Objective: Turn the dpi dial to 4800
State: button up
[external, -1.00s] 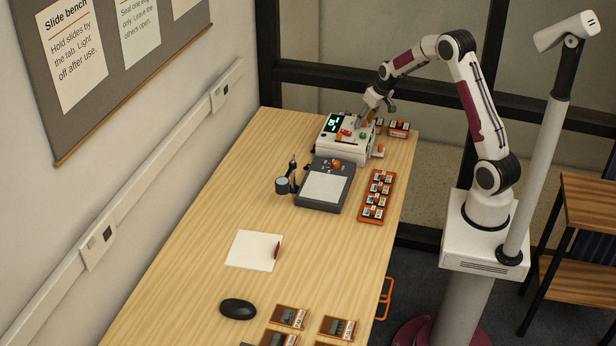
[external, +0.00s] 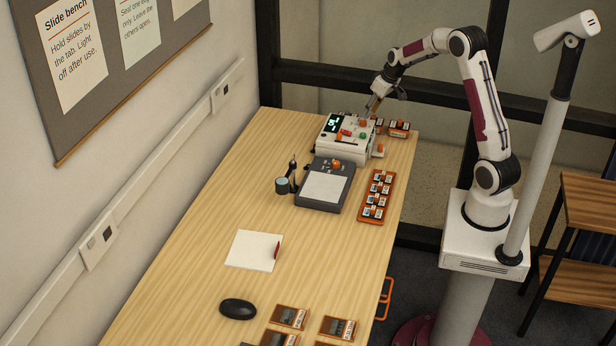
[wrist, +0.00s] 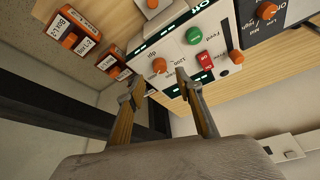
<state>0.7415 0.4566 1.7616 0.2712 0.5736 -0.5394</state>
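The white scanner (external: 348,152) stands at the far end of the bench with a lit green display (external: 334,124). Its orange dpi dial (wrist: 160,66) shows in the wrist view, beside small "dpi" and "1200" lettering; the dial's setting is too small to read. My gripper (external: 371,108) is above the scanner's far right part. In the wrist view my gripper (wrist: 159,79) is open, its two fingers apart with nothing between them. The dpi dial appears just beyond the fingertips, apart from them.
A green button (wrist: 193,35), a red switch (wrist: 205,60) and another orange knob (wrist: 236,57) share the panel. A grey light pad (external: 325,187) and an orange slide tray (external: 376,196) are in front.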

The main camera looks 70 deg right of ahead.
jog(key=s+a+r+n+t, duration=0.1)
jog(key=s+a+r, duration=0.1)
jog(key=a+r, duration=0.2)
jog(key=s+a+r+n+t+h, duration=0.1)
jog(key=s+a+r, duration=0.2)
jog(key=a, duration=0.8)
jog(key=s+a+r+n+t+h, duration=0.1)
jog(key=s+a+r, duration=0.2)
jog(key=a+r, duration=0.2)
jog(key=shift+a+r+n+t, duration=0.3)
jog(key=shift+a+r+n, duration=0.1)
jog(key=shift+a, duration=0.8)
dwell(0.4)
